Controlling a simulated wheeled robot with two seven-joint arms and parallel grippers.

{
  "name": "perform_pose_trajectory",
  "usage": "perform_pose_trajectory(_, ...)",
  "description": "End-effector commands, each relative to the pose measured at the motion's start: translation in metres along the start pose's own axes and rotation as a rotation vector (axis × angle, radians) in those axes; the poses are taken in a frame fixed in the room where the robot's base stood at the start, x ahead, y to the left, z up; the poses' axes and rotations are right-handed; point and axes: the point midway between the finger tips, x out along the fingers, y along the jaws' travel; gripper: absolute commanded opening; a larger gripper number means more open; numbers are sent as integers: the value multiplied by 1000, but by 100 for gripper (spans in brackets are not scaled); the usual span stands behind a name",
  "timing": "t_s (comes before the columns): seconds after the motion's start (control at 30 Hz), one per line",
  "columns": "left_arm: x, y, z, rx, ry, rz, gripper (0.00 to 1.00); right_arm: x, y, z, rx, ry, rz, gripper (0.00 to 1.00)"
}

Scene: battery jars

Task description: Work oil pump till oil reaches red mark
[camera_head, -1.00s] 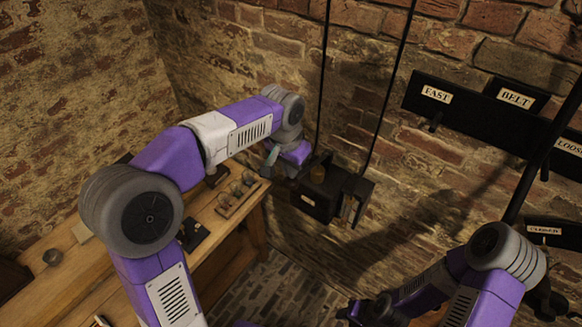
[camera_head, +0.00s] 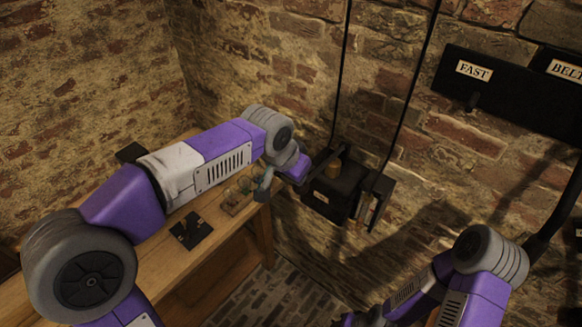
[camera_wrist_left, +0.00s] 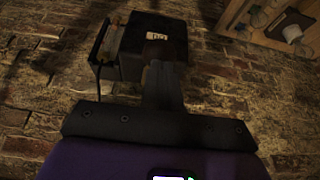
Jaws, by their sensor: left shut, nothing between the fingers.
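The oil pump is a black box (camera_head: 330,200) on the brick wall, with a brass-coloured cylinder (camera_head: 333,168) on top and a small pale label. A narrow gauge-like part (camera_head: 366,208) is on its right side; I cannot make out an oil level or red mark. My left gripper (camera_wrist_left: 165,85) is shut and empty, its dark fingers overlapping the box (camera_wrist_left: 130,65) in the left wrist view. I cannot tell whether they touch it. In the head view its fingers are hard to make out beside the box's upper left. My right gripper is not clearly in view.
A wooden bench (camera_head: 225,270) with a small tray of jars (camera_head: 238,195) and a black plate (camera_head: 190,232) is left of the pump. Two dark rods rise up the wall above the pump. A black board labelled FAST (camera_head: 474,71) hangs at upper right.

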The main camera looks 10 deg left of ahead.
Motion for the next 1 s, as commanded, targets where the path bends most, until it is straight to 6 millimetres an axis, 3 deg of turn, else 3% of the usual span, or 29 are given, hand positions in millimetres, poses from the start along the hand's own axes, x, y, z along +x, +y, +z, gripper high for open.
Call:
perform_pose_trajectory(0.03,13,2,6,7,24,2,0,18,7,-1,0,0,0,43)
perform_pose_trajectory(0.5,58,7,29,17,249,11,0,105,40,-5,0,0,0,43)
perform_pose_trajectory(0.7,73,7,36,17,335,10,0,131,49,-6,0,0,0,43)
perform_pose_trajectory(1.0,91,7,40,17,351,11,0,151,56,-7,0,0,0,43)
